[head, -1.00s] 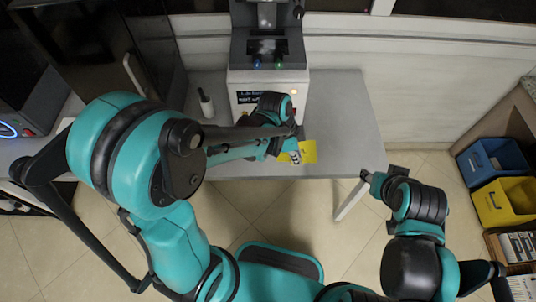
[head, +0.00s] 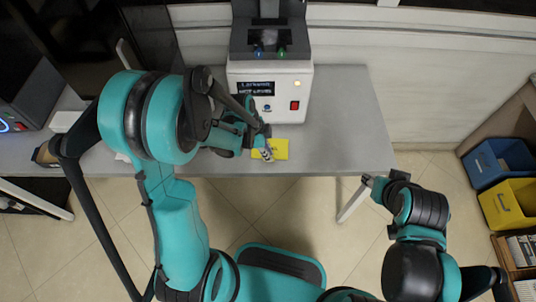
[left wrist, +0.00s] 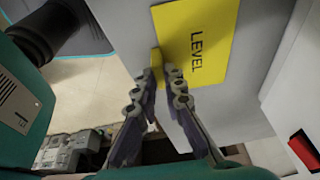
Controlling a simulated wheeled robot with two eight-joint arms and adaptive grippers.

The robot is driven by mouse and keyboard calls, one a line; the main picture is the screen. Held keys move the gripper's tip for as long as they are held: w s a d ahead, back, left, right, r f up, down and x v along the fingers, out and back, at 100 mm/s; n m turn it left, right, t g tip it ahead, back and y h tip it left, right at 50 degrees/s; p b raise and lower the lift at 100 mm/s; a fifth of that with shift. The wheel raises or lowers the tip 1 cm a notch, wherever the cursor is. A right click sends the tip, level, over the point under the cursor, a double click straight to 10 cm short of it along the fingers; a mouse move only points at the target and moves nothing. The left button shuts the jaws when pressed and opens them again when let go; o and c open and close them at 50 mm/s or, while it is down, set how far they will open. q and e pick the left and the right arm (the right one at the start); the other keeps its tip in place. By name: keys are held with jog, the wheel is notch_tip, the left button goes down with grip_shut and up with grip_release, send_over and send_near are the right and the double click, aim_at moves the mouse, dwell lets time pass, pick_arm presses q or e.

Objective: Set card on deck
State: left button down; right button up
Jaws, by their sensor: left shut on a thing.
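The yellow card (head: 270,149) with the word LEVEL is over the table's front part, before the white instrument. In the left wrist view, the card (left wrist: 203,42) shows large, with a small yellow tab at its left side. My left gripper (head: 265,152) is shut on this tab; its fingertips (left wrist: 163,72) close around it. I cannot tell if the card touches the table. The instrument (head: 294,80) has a dark recessed bay (head: 268,40), perhaps the deck, with blue and green lights at its front. My right gripper (head: 370,182) is off the table's right front corner; its jaws are unclear.
The grey table (head: 345,120) is clear right of the instrument. A dark machine (head: 25,85) stands at the left. Blue (head: 497,160) and yellow (head: 508,203) bins sit on the right shelf. My left arm hides much of the table's left.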

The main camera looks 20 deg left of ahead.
pick_arm(q)
jog(key=shift+f, duration=0.1)
jog(key=c, duration=1.6)
grip_release()
jog(key=s+a+r+n+t+y+p, duration=0.1)
jog(key=s+r+n+t, duration=0.1)
jog(key=r+n, duration=0.3)
jog(key=s+a+r+n+t+y+p, duration=0.1)
jog(key=s+a+r+n+t, duration=0.1)
jog(key=s+r+n, duration=0.3)
jog(key=s+a+r+n+t+y+p, duration=0.1)
jog(key=r+n, duration=0.4)
jog(key=r, duration=0.6)
jog(key=shift+s+a+n+t, duration=0.15)
jog(key=shift+s+n+t, duration=0.15)
jog(key=shift+s+t, duration=0.65)
